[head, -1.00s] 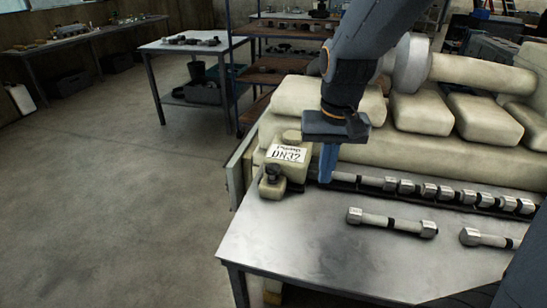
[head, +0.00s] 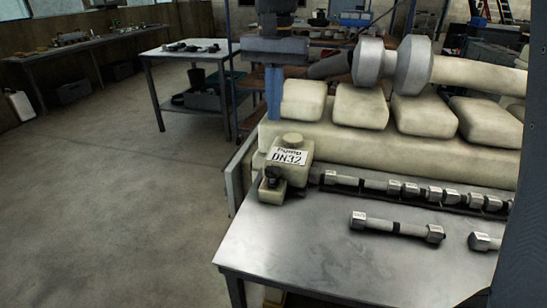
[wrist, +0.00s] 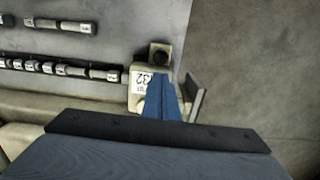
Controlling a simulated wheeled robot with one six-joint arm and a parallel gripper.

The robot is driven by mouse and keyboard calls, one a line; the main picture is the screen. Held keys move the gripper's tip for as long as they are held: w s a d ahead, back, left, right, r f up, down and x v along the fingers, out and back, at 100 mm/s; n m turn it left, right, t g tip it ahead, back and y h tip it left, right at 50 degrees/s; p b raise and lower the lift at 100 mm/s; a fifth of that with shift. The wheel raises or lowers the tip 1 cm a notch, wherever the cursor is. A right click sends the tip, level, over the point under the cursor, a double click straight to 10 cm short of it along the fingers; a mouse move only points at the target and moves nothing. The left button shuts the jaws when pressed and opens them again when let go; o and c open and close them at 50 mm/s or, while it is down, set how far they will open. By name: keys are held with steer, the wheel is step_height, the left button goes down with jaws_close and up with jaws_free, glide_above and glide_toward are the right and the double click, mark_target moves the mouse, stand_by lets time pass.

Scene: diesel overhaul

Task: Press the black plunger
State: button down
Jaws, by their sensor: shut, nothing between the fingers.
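The black plunger (head: 272,174) sits on a small block at the front left of the cream pump (head: 290,152) with the "Pump DN32" label, at the left end of the metal bench. In the wrist view the plunger (wrist: 159,53) shows as a dark square beyond the pump label. My gripper (head: 273,115) has its blue fingers together and empty, pointing down. It hangs above and behind the pump, apart from the plunger. In the wrist view the shut fingers (wrist: 162,95) overlap part of the pump.
The cream engine block (head: 400,150) stands behind the pump. A row of injectors (head: 420,192) lies in a rail, and a loose injector (head: 397,226) lies in front. The bench top (head: 290,235) is clear near the front left.

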mark_target(274, 169)
steer(key=f+p, duration=0.3)
steer(key=f, duration=1)
steer(key=shift+s, duration=0.2)
steer(key=shift+f, duration=0.2)
step_height(274, 169, down, 3)
steer(key=shift+r+b, duration=0.2)
steer(key=shift+b, duration=0.1)
steer(key=shift+s, duration=0.1)
